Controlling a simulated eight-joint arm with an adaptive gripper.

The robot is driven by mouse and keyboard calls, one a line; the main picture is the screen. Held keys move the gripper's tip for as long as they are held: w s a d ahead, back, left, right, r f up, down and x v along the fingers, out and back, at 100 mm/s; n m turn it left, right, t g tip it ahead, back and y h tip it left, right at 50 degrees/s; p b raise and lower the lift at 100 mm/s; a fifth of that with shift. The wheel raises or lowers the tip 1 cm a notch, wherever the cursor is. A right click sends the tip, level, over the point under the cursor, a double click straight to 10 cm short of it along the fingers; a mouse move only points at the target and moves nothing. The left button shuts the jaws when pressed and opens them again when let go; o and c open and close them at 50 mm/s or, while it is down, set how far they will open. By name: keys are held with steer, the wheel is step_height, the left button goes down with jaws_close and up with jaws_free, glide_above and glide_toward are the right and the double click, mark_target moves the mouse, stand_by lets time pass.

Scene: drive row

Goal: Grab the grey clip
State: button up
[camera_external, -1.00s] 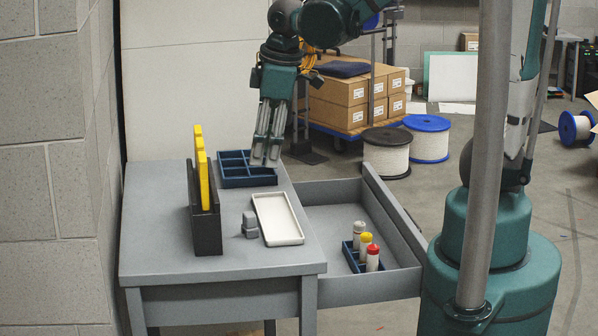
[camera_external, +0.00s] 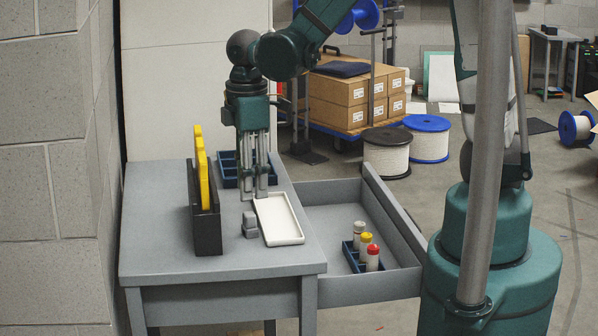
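The grey clip (camera_external: 250,225) is a small, blocky grey piece on the grey table, just left of the white tray. My gripper (camera_external: 254,197) points down above the table, behind and slightly above the clip in the picture, near the tray's far end. Its long metal fingers look close together, with nothing visible between them. From this angle I cannot tell how wide the gap is. The clip is in full view and apart from my gripper.
The white tray (camera_external: 299,240) lies right of the clip. A black holder (camera_external: 208,236) with yellow upright pieces (camera_external: 203,170) stands left. A blue divided tray (camera_external: 228,170) sits behind my gripper. The open drawer (camera_external: 325,287) holds a blue rack with several bottles (camera_external: 366,238).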

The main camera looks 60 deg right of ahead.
mark_target(249, 214)
steer(key=shift+f, duration=0.1)
steer(key=shift+f, duration=1.2)
steer(key=shift+a+f+b, duration=0.15)
steer(key=shift+f+b, duration=0.4)
steer(key=shift+f, duration=2.05)
steer(key=c, duration=0.9)
